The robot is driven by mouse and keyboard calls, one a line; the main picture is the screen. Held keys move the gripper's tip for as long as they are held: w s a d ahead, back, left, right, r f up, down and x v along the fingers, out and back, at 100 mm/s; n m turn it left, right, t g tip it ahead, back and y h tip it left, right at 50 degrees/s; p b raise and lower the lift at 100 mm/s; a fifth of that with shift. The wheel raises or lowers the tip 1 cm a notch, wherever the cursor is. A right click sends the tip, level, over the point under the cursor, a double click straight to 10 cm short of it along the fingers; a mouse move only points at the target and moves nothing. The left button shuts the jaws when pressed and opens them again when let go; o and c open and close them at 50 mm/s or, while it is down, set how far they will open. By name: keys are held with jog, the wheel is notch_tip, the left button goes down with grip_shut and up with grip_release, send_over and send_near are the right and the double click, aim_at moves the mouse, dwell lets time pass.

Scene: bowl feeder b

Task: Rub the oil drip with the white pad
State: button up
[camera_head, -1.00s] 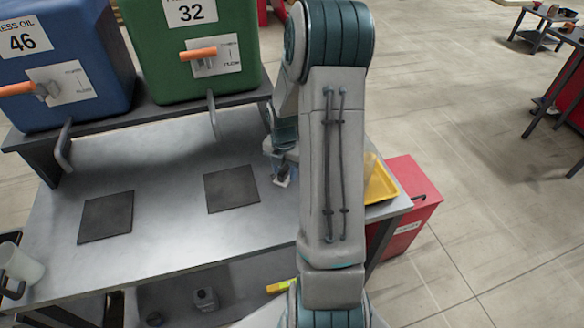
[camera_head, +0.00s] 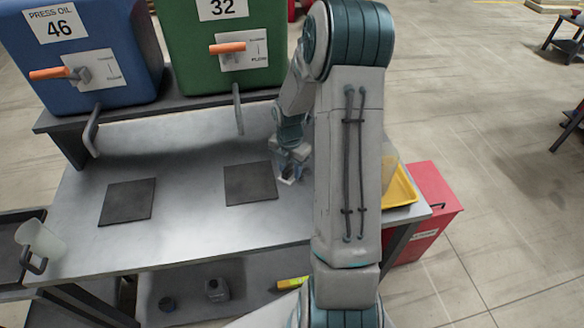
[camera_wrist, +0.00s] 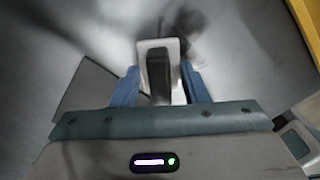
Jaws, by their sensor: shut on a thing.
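My gripper (camera_head: 290,170) is low over the grey metal bench, just right of the right-hand dark mat. In the wrist view, its two blue fingers (camera_wrist: 160,85) are shut on a white piece with a dark middle (camera_wrist: 145,60), which I take to be the white pad. A small pale bit of it shows below the gripper in the head view. A dark smudge (camera_wrist: 188,25) lies on the grey surface beyond the held piece. I cannot tell whether it is the oil drip or a shadow. Whether the pad touches the bench is unclear.
A blue oil tank (camera_head: 130,35) and a green one (camera_head: 200,70), each with an orange-handled tap, stand on the rear shelf. Two dark mats (camera_head: 127,202) lie on the bench (camera_head: 190,228). A yellow tray (camera_head: 402,188) is right, a red bin (camera_head: 437,210) beyond, a pale jug (camera_head: 38,243) left.

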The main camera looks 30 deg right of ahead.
jog(key=shift+s+d+f+p, duration=0.1)
jog(key=shift+s+d+p, duration=0.2)
jog(key=shift+d, duration=0.5)
jog(key=shift+s+d+p, duration=0.15)
jog(key=shift+s+d, duration=0.1)
jog(key=shift+d, duration=0.55)
jog(key=shift+s+d+p, duration=0.3)
jog(key=shift+d+p, duration=0.2)
jog(key=shift+d, duration=0.55)
jog(key=shift+s+d+p, duration=0.25)
jog(key=shift+d+p, duration=0.25)
jog(key=shift+d, duration=0.6)
jog(key=shift+s+d+p, duration=0.3)
jog(key=shift+d+p, duration=0.2)
jog(key=shift+d, duration=0.55)
jog(key=shift+a, duration=0.1)
